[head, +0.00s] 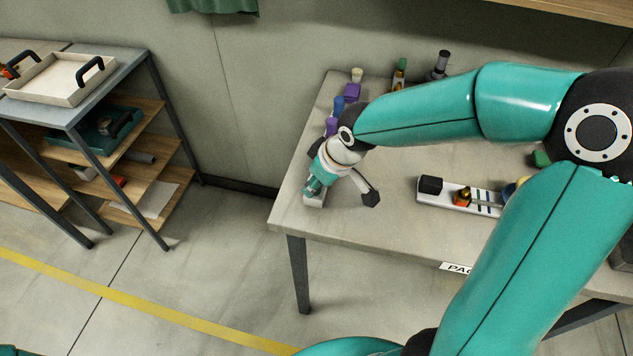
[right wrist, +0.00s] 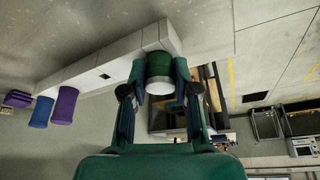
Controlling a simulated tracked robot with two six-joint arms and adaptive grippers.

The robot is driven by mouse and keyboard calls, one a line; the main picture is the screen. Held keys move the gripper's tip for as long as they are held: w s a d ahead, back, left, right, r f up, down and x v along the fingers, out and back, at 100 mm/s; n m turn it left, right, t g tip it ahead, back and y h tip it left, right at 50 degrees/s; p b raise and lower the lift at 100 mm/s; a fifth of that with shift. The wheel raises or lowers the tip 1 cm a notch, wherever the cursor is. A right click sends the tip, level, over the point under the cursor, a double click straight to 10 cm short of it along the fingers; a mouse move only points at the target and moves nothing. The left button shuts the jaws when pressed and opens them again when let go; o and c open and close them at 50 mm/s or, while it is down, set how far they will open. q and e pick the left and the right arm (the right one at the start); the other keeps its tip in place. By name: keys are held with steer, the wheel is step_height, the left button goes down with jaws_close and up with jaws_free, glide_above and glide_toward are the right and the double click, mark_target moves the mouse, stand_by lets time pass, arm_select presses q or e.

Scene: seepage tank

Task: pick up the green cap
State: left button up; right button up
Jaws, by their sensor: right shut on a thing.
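The green cap (right wrist: 158,64) is a short dark green cylinder with a pale round end facing the camera. It sits between the two fingers of my right gripper (right wrist: 159,88) in the right wrist view, and they are shut on it. The cap is against or very near the pale rack (right wrist: 107,66); I cannot tell whether it is clear of it. In the head view my right gripper (head: 330,180) is over the near left corner of the table, at the rack's front end (head: 314,200), and largely hides the cap. My left gripper is not in view.
Purple (right wrist: 66,105) and blue (right wrist: 41,111) cylinders stand along the same rack. A pale tray (head: 430,197) with a small orange and black item lies on the table (head: 385,228) to the right. A shelf unit (head: 110,75) stands at far left, across open floor.

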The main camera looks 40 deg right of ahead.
step_height(320, 180, up, 20)
steer(key=p, duration=0.1)
steer(key=shift+f, duration=0.1)
steer(key=shift+c, duration=0.2)
jaws_close()
